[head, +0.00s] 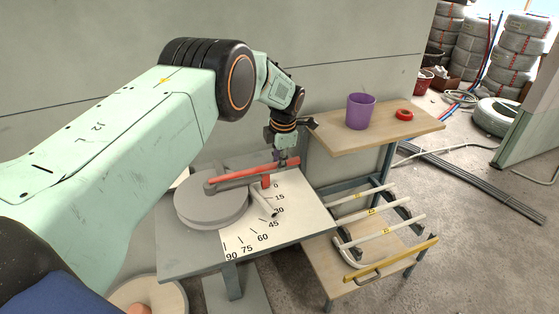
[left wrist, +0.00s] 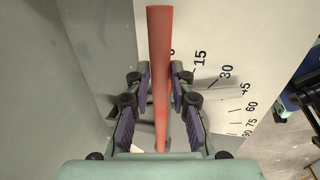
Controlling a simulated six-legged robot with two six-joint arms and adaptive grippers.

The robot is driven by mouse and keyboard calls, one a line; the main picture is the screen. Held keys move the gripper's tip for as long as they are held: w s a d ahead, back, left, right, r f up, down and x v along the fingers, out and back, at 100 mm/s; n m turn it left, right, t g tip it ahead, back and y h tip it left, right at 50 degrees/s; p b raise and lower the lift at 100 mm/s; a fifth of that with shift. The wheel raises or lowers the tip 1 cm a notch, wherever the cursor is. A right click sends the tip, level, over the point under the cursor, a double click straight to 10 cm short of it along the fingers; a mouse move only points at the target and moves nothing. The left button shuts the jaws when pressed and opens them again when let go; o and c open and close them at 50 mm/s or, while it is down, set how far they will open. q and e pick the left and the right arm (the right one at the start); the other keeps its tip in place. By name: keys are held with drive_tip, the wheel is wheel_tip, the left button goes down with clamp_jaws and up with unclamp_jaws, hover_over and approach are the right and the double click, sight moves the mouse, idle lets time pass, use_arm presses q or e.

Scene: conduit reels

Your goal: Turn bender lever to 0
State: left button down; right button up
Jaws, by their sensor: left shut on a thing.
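The bender lever (head: 240,175) is a long bar with a red grip. It runs from the grey round bender disc (head: 205,208) toward the right, along the back edge of the white angle scale (head: 285,215). The lever lies close beside the 0 mark, away from the 15 mark. In the left wrist view the red grip (left wrist: 159,50) runs between the fingers, and the 0 is partly hidden beside it. My left gripper (head: 283,163) is shut on the lever's red grip near its outer end. My right gripper is not in view.
A short pale tube (head: 264,203) stands out from the bender over the scale. A wooden shelf (head: 425,124) with a purple cup (head: 361,111) and red ring (head: 403,114) is to the right. Below it, a lower rack holds bent pipes (head: 385,229) and a yellow level (head: 395,259).

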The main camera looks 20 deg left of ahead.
use_arm(q)
drive_tip(key=c, duration=1.2)
unclamp_jaws()
drive_tip(key=shift+w+a+f, duration=0.1)
drive_tip(key=shift+a, duration=0.2)
drive_tip(key=shift+o, duration=0.2)
drive_tip(key=shift+d, duration=0.1)
drive_tip(key=shift+d+r, duration=0.1)
drive_tip(key=shift+r, duration=0.1)
wheel_tip(320, 180, up, 12)
drive_tip(key=s+d, duration=0.1)
drive_tip(key=shift+s+d+f, duration=0.25)
drive_tip(key=shift+s+d, duration=0.05)
drive_tip(key=shift+s, duration=0.05)
